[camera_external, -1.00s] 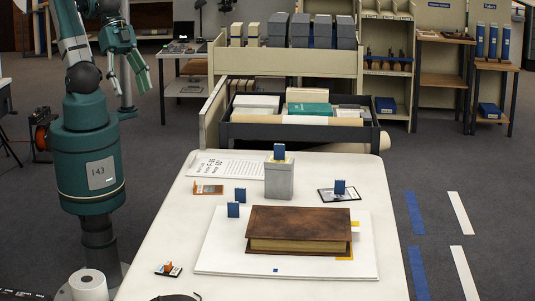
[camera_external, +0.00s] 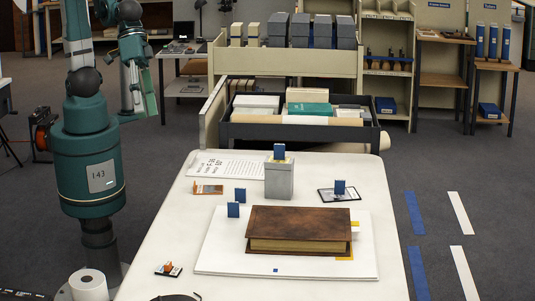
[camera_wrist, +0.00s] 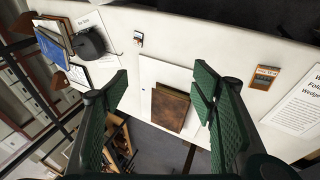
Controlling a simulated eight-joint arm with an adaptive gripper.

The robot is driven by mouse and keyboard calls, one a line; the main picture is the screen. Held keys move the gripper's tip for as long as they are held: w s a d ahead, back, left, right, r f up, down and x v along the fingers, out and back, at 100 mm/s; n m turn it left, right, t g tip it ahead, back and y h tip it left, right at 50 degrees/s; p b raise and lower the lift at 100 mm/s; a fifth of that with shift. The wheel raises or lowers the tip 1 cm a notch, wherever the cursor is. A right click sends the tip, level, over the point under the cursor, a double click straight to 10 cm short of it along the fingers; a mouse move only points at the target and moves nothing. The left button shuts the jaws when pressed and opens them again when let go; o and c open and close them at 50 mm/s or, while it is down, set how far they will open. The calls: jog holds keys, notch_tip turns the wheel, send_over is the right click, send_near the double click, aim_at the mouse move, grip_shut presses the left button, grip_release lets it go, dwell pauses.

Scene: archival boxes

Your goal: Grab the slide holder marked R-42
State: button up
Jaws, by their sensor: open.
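Several small holders lie on the white table; I cannot read R-42 on any of them. One orange-brown holder (camera_external: 208,189) lies at the left, below the printed sheet; it shows in the wrist view (camera_wrist: 264,77). A small orange and white one (camera_external: 168,269) lies near the front left; it seems to show in the wrist view (camera_wrist: 139,39). A dark one (camera_external: 326,195) at the right has a blue piece standing on it. My gripper (camera_wrist: 161,80) is open and empty, its green fingers wide apart. In the external view it hangs off the table's left side, well apart from the holders.
A brown book (camera_external: 299,228) lies on a white board (camera_external: 220,255) mid-table. A grey box (camera_external: 279,181) topped by a blue piece stands behind it. Small blue pieces (camera_external: 234,210) stand left of the book. A dark tray (camera_external: 245,132) stands beyond the table. The table's front left is mostly clear.

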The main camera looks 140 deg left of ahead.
jog(key=w+d+f+n+g+h+b, duration=0.1)
jog(key=w+d+f+n, duration=0.1)
jog(key=w+f+n, duration=0.45)
jog(key=w+d+f+n, duration=0.2)
jog(key=w+f, duration=0.2)
jog(key=w, duration=0.5)
jog(key=n+g+h+b, duration=0.1)
jog(key=n+g, duration=0.1)
jog(key=n, duration=0.5)
send_near(167, 263)
jog(key=shift+s+d+f, duration=0.1)
jog(key=shift+s+f, duration=0.1)
jog(key=shift+f, duration=0.5)
jog(key=shift+b+x, duration=0.45)
jog(key=shift+x, duration=0.85)
jog(key=shift+w, duration=0.1)
jog(key=shift+w+b+x, duration=0.15)
jog(key=shift+b+x, duration=0.25)
jog(key=shift+x, duration=0.9)
jog(key=shift+w+b+x, duration=0.2)
jog(key=shift+b+x, duration=0.2)
jog(key=shift+x, duration=0.85)
jog(key=shift+d+r, duration=0.1)
